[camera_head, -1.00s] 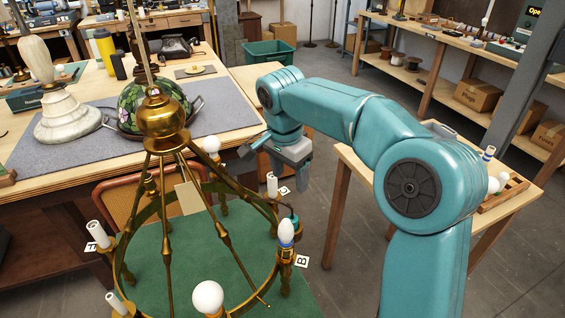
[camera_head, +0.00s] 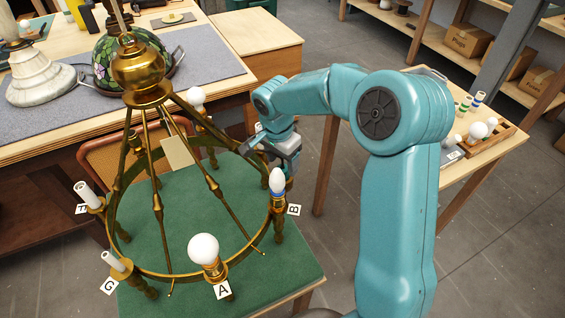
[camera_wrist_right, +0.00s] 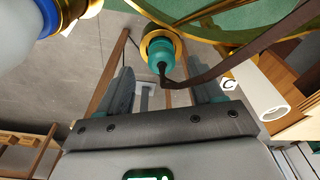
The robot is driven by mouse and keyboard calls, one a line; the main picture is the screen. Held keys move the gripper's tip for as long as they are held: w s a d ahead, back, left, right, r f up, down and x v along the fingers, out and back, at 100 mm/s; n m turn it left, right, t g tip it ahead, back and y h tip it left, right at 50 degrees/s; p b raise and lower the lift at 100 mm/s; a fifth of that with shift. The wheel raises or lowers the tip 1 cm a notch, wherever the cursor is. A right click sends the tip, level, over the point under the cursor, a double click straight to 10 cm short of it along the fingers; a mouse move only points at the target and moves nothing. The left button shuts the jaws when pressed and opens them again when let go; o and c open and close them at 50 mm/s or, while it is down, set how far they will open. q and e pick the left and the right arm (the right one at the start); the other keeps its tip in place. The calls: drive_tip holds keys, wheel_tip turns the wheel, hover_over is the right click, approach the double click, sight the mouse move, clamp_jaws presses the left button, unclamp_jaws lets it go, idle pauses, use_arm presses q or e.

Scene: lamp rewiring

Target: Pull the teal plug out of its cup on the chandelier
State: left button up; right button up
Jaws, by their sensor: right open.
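The brass chandelier (camera_head: 136,270) stands on a green mat (camera_head: 180,300), with labelled cups around its ring. In the right wrist view the teal plug (camera_wrist_right: 161,56) sits in a brass cup (camera_wrist_right: 148,34), with a dark cord running from it to the right. In the head view the plug is hidden by my right gripper (camera_head: 285,170), which is at the ring's right side, behind the bulb at B. My right gripper (camera_wrist_right: 162,84) is open, its fingers either side of the plug's line of approach. Nothing is visibly held. My left gripper is out of view.
The bulb at B (camera_head: 277,182) stands close to my right gripper; a bulb with a blue base (camera_wrist_right: 22,28) fills the wrist view's upper left. A white sleeve (camera_wrist_right: 258,85) by label C is to the right. A side table (camera_head: 405,150) holds a tray of bulbs.

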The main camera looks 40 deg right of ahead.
drive_tip(key=shift+w+f, duration=0.1)
drive_tip(key=shift+f, duration=0.8)
drive_tip(key=shift+d+f, duration=0.1)
drive_tip(key=shift+f, duration=0.05)
drive_tip(key=c, duration=1.1)
drive_tip(key=shift+r+p, duration=1.2)
drive_tip(key=shift+r, duration=1.15)
